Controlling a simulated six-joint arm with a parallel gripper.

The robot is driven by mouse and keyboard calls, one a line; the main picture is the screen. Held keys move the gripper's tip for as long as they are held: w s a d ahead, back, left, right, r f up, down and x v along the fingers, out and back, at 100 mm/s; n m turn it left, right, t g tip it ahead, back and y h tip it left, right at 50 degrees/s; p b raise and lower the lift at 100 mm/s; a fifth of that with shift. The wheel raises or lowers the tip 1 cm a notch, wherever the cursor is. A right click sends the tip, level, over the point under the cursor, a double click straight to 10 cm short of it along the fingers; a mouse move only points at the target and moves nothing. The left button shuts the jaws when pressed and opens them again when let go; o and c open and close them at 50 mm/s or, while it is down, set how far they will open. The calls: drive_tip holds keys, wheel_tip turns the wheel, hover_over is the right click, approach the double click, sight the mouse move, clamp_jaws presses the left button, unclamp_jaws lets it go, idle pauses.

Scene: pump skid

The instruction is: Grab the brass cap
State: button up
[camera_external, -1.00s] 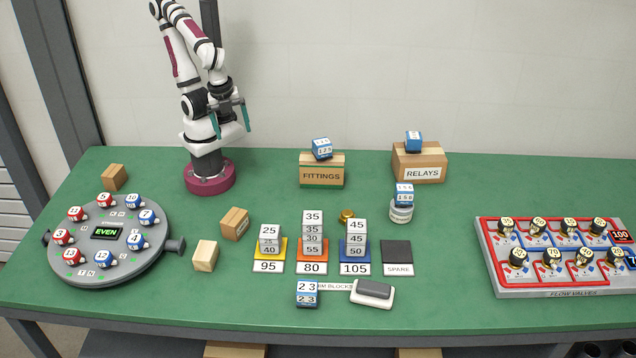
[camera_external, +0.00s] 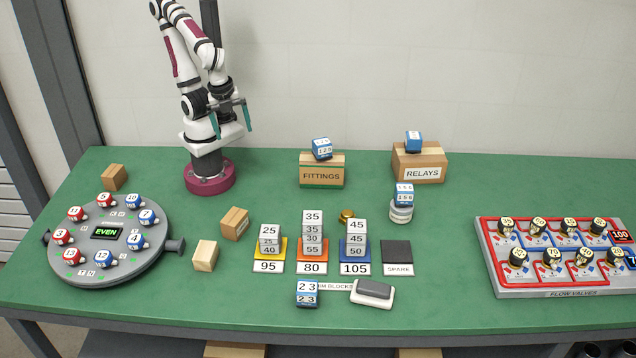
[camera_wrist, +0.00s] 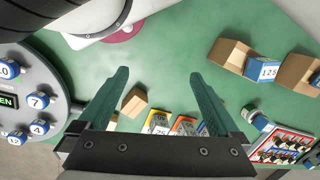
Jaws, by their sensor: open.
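A small brass cap (camera_external: 346,216) sits on the green table, behind the block stack on the blue 105 pad and left of a white-grey round stand with a blue block on it. I cannot make out the cap in the wrist view. My gripper (camera_external: 231,119) is high above the back left of the table, close to my base and well away from the cap. In the wrist view my gripper (camera_wrist: 164,82) has its two green fingers spread wide, with nothing between them.
Stacked number blocks (camera_external: 313,232) stand in front of the cap. The FITTINGS box (camera_external: 322,174) and RELAYS box (camera_external: 420,172) are behind it, each with a blue block on top. A round dial (camera_external: 107,257) is left, a flow valve panel (camera_external: 560,290) right. The table between is partly clear.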

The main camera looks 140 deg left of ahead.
drive_tip(key=w+a+f+m+t+y, duration=0.1)
drive_tip(key=w+a+f+m+y, duration=0.1)
drive_tip(key=w+m+y, duration=0.3)
drive_tip(key=w+a+f+m+y, duration=0.2)
drive_tip(key=w+f+m, duration=0.1)
drive_tip(key=w, duration=0.3)
drive_tip(key=w+a+f+m+t+y, duration=0.1)
drive_tip(key=w+a+f+m+y, duration=0.15)
drive_tip(key=w, duration=0.35)
drive_tip(key=w+d+f+m+t, duration=0.1)
drive_tip(key=w+f+m, duration=0.1)
drive_tip(key=f, duration=0.1)
drive_tip(key=w+d+f+m+t, duration=0.2)
drive_tip(key=f+m, duration=0.1)
drive_tip(key=w+d+f+m+t, duration=0.1)
drive_tip(key=w+f+m+t, duration=0.1)
drive_tip(key=f+m, duration=0.1)
drive_tip(key=shift+w+d+f, duration=0.25)
drive_tip(key=shift+w+d, duration=0.05)
drive_tip(key=shift+w, duration=0.1)
approach(342, 215)
drive_tip(key=x, duration=0.4)
drive_tip(key=shift+d+f, duration=0.1)
drive_tip(key=shift+f, duration=0.3)
drive_tip(key=x, duration=0.6)
drive_tip(key=shift+s+a+r, duration=0.1)
drive_tip(key=shift+a+r, duration=0.05)
drive_tip(key=shift+a, duration=0.1)
drive_tip(key=shift+r, duration=0.1)
clamp_jaws()
